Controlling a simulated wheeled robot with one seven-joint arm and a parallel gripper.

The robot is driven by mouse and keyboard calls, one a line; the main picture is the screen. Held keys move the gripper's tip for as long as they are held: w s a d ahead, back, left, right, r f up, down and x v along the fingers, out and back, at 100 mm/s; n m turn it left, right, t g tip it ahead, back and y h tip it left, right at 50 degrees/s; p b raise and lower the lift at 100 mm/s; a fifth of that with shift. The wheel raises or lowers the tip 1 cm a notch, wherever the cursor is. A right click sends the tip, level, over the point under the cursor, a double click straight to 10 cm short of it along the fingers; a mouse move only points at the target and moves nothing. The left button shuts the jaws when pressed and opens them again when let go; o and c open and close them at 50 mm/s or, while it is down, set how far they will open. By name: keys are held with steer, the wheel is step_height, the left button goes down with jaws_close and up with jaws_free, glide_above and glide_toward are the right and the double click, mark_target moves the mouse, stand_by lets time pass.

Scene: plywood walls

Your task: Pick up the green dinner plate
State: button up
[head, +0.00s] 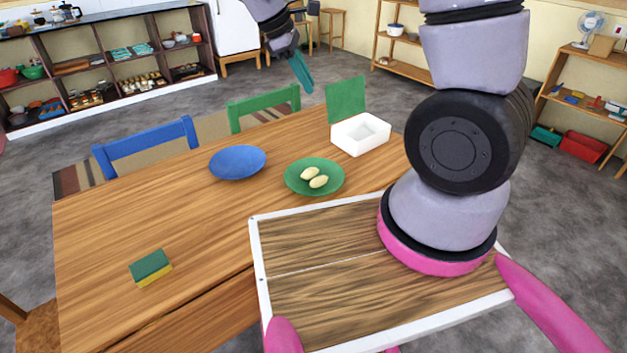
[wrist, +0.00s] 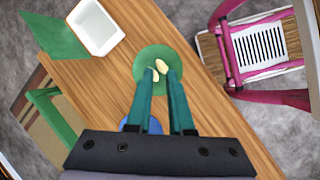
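The green dinner plate (head: 334,174) lies on the wooden table with two pale yellow, egg-shaped food items (head: 318,181) on it. In the wrist view the plate (wrist: 149,54) is ahead of my fingers, and the two food items (wrist: 161,70) appear around the fingertips. My gripper (wrist: 161,72) has teal fingers set apart with nothing held between them. In the head view my gripper (head: 301,73) is raised beyond the table's far side, apart from the plate.
A blue plate (head: 237,162) lies left of the green one. A white container (head: 360,134) stands behind it to the right. A green-yellow sponge (head: 151,266) is at the front left. Blue (head: 146,145) and green (head: 264,106) chairs line the far edge. The table's left half is mostly clear.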

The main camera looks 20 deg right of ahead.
steer(key=w+a+f+n+t+h, duration=0.1)
steer(key=a+f+n+h, duration=0.15)
steer(key=f+n, duration=0.35)
steer(key=w+a+f+n+t+h, duration=0.15)
steer(key=a+f+n, duration=0.25)
steer(key=f, duration=0.4)
steer(key=n+t+h, duration=0.1)
steer(key=n+t, duration=0.7)
steer(key=n, duration=0.6)
glide_toward(286, 174)
steer(key=shift+s+a+f, duration=0.1)
steer(key=shift+a, duration=0.1)
steer(key=shift+d+f+n, duration=0.1)
steer(key=shift+f+n, duration=0.1)
steer(key=shift+n, duration=0.1)
steer(key=x, duration=1)
steer(key=shift+w+d+r, duration=0.15)
steer(key=shift+w, duration=0.1)
jaws_close()
